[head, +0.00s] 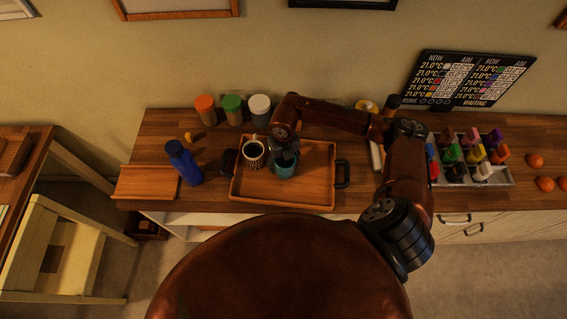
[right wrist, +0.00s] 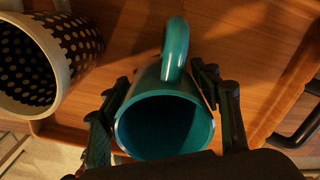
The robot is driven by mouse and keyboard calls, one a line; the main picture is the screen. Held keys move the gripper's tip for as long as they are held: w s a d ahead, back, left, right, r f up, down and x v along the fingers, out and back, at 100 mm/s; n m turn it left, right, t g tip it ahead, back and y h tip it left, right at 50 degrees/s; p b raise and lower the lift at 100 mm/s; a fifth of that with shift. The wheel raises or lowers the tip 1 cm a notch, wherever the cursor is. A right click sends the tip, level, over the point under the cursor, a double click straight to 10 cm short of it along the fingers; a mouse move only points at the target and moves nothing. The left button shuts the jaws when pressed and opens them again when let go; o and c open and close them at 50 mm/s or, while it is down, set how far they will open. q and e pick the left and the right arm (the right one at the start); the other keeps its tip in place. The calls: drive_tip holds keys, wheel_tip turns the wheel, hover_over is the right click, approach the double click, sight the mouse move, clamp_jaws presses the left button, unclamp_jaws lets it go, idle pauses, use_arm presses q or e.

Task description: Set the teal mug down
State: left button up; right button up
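The teal mug (head: 285,168) is at the middle of the wooden tray (head: 313,190), under my right gripper (head: 285,153). In the right wrist view the teal mug (right wrist: 166,118) sits between the two fingers of the right gripper (right wrist: 168,100), which press close on both sides of it. Its handle points to the top of that view. I cannot tell whether its base touches the tray. My left gripper is out of view.
A blue bottle (head: 184,162) and a wooden board (head: 147,182) are left of the tray. Several lidded jars (head: 232,109) stand behind it. A rack of coloured items (head: 474,158) and oranges (head: 545,183) are at right. The tray's front part is bare.

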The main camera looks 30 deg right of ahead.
drive_tip(key=shift+o, duration=1.1)
drive_tip(key=shift+r, duration=0.1)
wheel_tip(320, 180, up, 12)
